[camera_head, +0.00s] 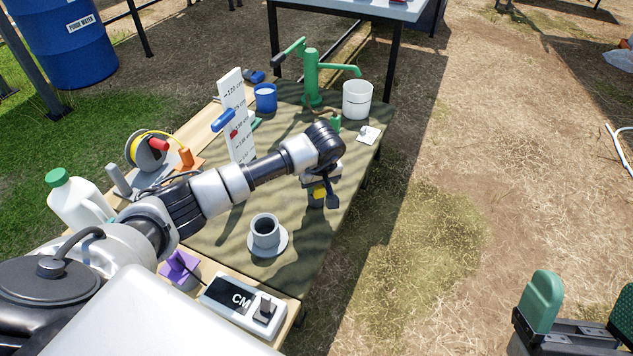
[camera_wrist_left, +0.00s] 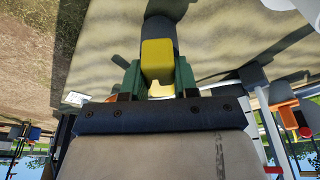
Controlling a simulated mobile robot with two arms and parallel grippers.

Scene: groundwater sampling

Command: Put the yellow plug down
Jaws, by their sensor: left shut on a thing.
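The yellow plug (camera_head: 319,194) is at the end of my left arm in the head view, above the right edge of the mat-covered table (camera_head: 303,240). My left gripper (camera_wrist_left: 157,75) is shut on it; the wrist view shows the plug (camera_wrist_left: 157,60) between two green fingers. A dark grey part shows just past the yellow part. The plug appears held above the table, though its exact height is hard to tell. My right gripper (camera_head: 583,305) is open and empty at the bottom right, off the table and partly cut by the frame.
A CM meter (camera_head: 225,297) lies at the near edge. Bare mat lies around the saucer.

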